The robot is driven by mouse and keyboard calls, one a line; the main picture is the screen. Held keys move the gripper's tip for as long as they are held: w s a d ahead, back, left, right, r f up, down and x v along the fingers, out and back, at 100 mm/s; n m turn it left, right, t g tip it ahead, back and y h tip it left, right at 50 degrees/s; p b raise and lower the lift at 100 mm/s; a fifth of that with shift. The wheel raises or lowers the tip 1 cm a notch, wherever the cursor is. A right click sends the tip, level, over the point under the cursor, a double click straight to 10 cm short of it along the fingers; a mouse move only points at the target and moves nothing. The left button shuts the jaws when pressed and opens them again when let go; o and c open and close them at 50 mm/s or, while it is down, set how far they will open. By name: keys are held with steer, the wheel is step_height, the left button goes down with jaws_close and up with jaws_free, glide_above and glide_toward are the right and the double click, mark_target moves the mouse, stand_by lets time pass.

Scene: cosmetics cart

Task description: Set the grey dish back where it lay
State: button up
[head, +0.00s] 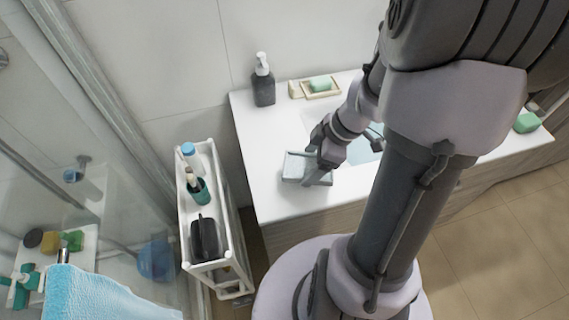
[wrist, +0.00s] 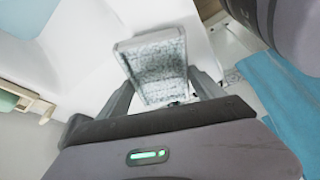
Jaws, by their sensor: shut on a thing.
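The grey dish (head: 295,166) is a shallow, speckled rectangular dish at the front left of the white washstand counter in the head view. My gripper (head: 318,172) is at its right side and shut on it. In the wrist view the dish (wrist: 156,68) sits between the two fingers of my gripper (wrist: 160,92), tilted in the picture. Whether the dish touches the counter or hangs just above it I cannot tell.
A dark soap dispenser (head: 263,86) and a tray with green soap (head: 320,86) stand at the counter's back. The basin (head: 362,150) is right of the gripper. A white cart (head: 186,232) with bottles and a black item stands left of the counter.

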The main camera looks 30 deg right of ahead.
mark_target(287, 157)
steer(key=w+a, duration=0.2)
steer(key=w, duration=0.1)
steer(key=w+a, duration=0.1)
steer(key=w, duration=0.1)
steer(key=shift+a+f, duration=0.1)
steer(key=shift+f, duration=0.25)
steer(key=shift+f+b, duration=1)
steer(key=shift+f, duration=0.75)
steer(key=shift+w+f, duration=0.1)
steer(key=o, duration=1.2)
